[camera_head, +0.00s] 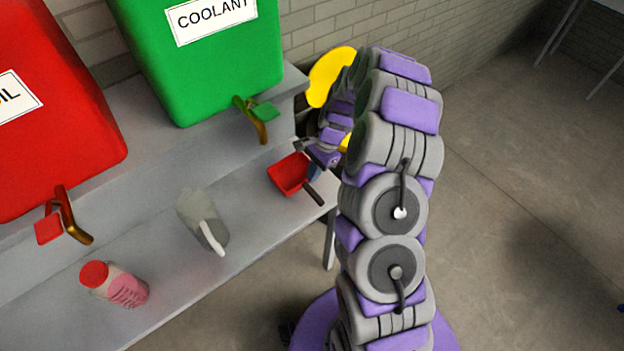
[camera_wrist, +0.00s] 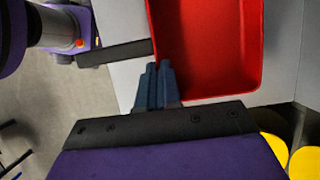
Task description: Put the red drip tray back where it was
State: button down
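The red drip tray (camera_head: 290,172) is an open, square red pan with a dark handle (camera_head: 313,193). In the head view it is at the right end of the grey shelf, its handle pointing toward the shelf's front edge. My gripper (camera_head: 315,171) is just right of the tray, partly hidden by my arm. In the wrist view the tray (camera_wrist: 208,45) fills the upper right, and its handle (camera_wrist: 112,53) runs left. My gripper's blue-grey fingers (camera_wrist: 158,72) are close together at the tray's lower left corner, overlapping its edge in the picture.
The grey shelf (camera_head: 165,265) also holds a grey scoop (camera_head: 203,220) and a red-capped bottle (camera_head: 115,284). A green coolant tank (camera_head: 215,65) and a red tank (camera_head: 60,110) with taps stand behind. A yellow object (camera_head: 331,75) is beyond my arm. Floor at right is clear.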

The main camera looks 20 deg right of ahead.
jog(key=f, duration=0.1)
jog(key=d+f+b, duration=0.1)
jog(key=f, duration=0.1)
jog(key=shift+a, duration=0.7)
jog(key=c, duration=1.5)
grip_release()
jog(key=shift+c, duration=0.2)
jog(key=shift+o, duration=0.7)
jog(key=shift+d, duration=0.1)
jog(key=shift+o, duration=0.3)
jog(key=shift+d, duration=0.45)
jog(key=shift+a+r, duration=0.15)
jog(key=shift+r, duration=0.1)
jog(key=p+v, duration=0.3)
jog(key=v, duration=0.9)
jog(key=s+a+r+n, duration=0.5)
jog(key=s+a+r, duration=0.25)
jog(key=r, duration=0.25)
jog(key=s+a+r+n+h, duration=0.1)
jog(key=s+r+n, duration=0.2)
jog(key=s, duration=0.6)
jog(key=s+r+n+h, duration=0.1)
jog(key=s+r+n, duration=0.1)
jog(key=s, duration=0.8)
jog(key=s+a+r+n+h, duration=0.1)
jog(key=s+r+n+h, duration=0.1)
jog(key=s, duration=0.7)
jog(key=shift+s+a+r+n, duration=0.25)
jog(key=shift+r+n, duration=0.55)
jog(key=shift+n, duration=0.4)
